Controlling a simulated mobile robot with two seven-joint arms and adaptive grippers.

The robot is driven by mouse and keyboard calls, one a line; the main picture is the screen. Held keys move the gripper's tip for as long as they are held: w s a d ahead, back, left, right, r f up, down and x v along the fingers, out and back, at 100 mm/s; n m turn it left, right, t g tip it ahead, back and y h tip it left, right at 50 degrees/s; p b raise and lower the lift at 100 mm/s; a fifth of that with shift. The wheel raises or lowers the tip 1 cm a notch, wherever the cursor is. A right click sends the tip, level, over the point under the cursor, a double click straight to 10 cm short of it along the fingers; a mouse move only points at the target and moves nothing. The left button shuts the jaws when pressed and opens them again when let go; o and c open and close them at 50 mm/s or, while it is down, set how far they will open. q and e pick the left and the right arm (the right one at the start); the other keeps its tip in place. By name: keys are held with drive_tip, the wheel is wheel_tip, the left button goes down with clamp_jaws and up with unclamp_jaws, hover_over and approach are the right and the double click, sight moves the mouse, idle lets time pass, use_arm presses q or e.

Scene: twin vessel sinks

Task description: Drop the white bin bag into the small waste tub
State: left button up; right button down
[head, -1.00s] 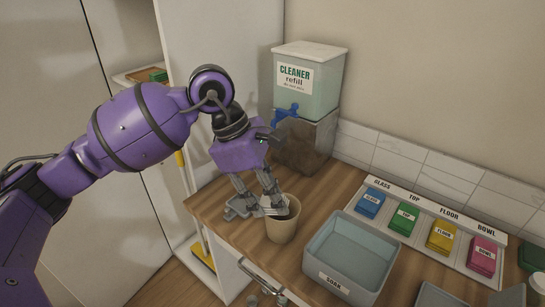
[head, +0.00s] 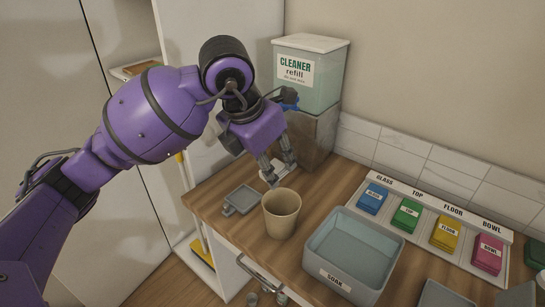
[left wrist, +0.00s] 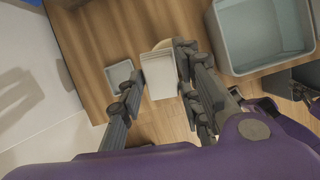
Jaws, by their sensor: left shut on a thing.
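My left gripper (head: 276,172) is shut on a small white block-like thing (left wrist: 159,75), which I take to be the white bin bag. The bag (head: 270,178) shows only partly between the fingers in the head view. The tan, round, open-topped tub (head: 281,218) stands upright on the wooden counter, nearer the front than the gripper. In the left wrist view only a bit of the tub's rim (left wrist: 163,44) shows past the bag. In the head view the bag appears beyond the tub, not in it.
A small grey dish (head: 241,199) lies left of the tub. The grey SOAK basin (head: 345,283) stands close on its right. The cleaner refill tank (head: 310,78) on its block is behind the gripper. Labelled coloured packs sit on a tray (head: 405,207) at the right.

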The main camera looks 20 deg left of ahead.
use_arm(q)
wheel_tip(320, 180, down, 3)
drive_tip(key=shift+r+b, duration=0.2)
drive_tip(key=shift+b, duration=0.3)
drive_tip(key=shift+f, duration=0.15)
drive_tip(key=o, duration=0.9)
drive_tip(key=shift+c, duration=0.2)
drive_tip(key=v, duration=1.2)
